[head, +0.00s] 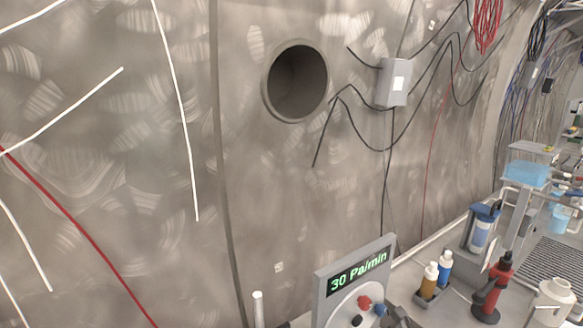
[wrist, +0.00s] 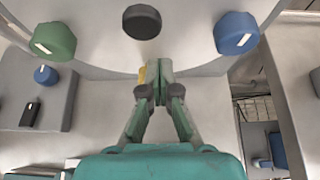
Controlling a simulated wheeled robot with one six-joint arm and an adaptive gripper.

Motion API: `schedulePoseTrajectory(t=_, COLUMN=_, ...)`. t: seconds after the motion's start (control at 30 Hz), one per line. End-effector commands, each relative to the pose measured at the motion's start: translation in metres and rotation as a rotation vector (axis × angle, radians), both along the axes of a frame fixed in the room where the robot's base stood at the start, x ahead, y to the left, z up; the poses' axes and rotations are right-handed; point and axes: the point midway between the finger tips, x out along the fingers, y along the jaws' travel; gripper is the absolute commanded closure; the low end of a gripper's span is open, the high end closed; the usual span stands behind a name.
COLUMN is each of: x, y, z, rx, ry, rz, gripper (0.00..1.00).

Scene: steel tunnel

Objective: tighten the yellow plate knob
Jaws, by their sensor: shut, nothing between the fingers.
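My gripper (wrist: 153,72) is shut, with its fingertips together at the edge of a pale round plate (wrist: 95,62) in the wrist view. A green knob (wrist: 54,41), a black knob (wrist: 142,21) and a blue knob (wrist: 236,33) sit on the plate. In the head view the plate (head: 343,309) shows a red knob (head: 364,302) below a display reading 30 Pa/min (head: 358,272).
In the head view, brown and blue bottles (head: 428,278) stand in a small holder right of the panel. A red-and-black bottle (head: 492,288) and a white jar (head: 552,302) stand farther right. The curved wall has a round opening (head: 297,81) and hanging cables.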

Motion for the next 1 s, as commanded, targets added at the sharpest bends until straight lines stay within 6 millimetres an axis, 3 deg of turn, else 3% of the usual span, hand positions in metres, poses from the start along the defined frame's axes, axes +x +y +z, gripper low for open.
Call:
schedulePoseTrajectory(t=0.47, x=-0.002, y=-0.004, z=0.006, rx=0.0, ry=0.005, rz=-0.001, gripper=1.0)
schedulePoseTrajectory(t=1.0, x=-0.045, y=-0.033, z=0.006, rx=-0.001, ry=0.003, rz=0.0, gripper=1.0)
